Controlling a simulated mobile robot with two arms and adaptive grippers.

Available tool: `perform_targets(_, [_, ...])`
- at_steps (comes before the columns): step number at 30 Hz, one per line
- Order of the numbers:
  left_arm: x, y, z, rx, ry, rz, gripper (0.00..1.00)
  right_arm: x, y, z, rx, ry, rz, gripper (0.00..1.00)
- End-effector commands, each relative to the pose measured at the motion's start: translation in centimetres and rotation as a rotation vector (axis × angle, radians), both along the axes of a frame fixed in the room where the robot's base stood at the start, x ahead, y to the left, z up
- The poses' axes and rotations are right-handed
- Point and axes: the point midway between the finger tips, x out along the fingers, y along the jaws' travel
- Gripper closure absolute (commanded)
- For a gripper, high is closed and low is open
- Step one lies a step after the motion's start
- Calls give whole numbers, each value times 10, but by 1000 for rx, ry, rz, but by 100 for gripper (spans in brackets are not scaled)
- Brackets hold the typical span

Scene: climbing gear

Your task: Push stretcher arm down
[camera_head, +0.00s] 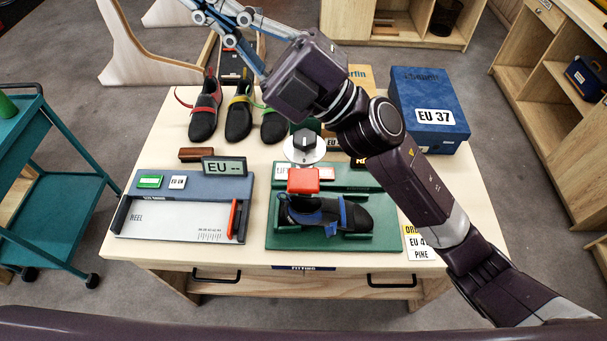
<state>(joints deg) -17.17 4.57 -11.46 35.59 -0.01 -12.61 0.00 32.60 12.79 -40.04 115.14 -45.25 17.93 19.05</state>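The green shoe stretcher (388,243) stands at the front middle right of the table. A dark shoe with blue straps (325,213) lies in it, toe to the right. A red block (303,180), which looks like the stretcher arm's handle, sits raised above the shoe's heel end. A grey dial with a black knob (305,147) is behind it. My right arm crosses from the lower right over the table. My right gripper (232,28), with blue linkages, is at the top, far behind the stretcher and apart from it; its fingertips are unclear. My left gripper is not in view.
A foot-measuring device (175,222) with a small EU display (224,167) is left of the stretcher. Several climbing shoes (238,120) stand at the back left. A blue EU 37 box (430,90) is at the back right. A teal cart (60,180) stands left of the table.

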Motion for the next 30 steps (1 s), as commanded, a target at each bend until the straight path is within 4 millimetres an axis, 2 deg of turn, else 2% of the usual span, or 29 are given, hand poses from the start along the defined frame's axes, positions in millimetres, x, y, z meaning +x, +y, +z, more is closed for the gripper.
perform_targets(2, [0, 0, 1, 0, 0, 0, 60, -34, 20, 5, -78, -136, 84, 100])
perform_targets(5, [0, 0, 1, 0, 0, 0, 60, -77, 42, -5, -203, -310, 195, 100])
perform_targets(8, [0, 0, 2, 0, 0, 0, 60, -116, 57, -32, -367, -491, 308, 100])
perform_targets(9, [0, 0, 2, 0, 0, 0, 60, -128, 60, -46, -441, -561, 352, 100])
perform_targets(13, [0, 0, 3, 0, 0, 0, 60, -149, 57, -101, -706, -764, 475, 100])
perform_targets(17, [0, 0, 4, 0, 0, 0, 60, -142, 34, -156, -1014, -930, 565, 100])
perform_targets(18, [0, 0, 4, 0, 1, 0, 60, -134, 22, -170, -1116, -974, 584, 100])
perform_targets(21, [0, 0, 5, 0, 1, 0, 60, -108, -10, -198, -1366, -1052, 614, 100])
perform_targets(24, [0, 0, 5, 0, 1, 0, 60, -80, -45, -211, -1590, -1095, 621, 100])
perform_targets(30, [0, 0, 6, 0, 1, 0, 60, -38, -98, -211, -1906, -1112, 600, 100])
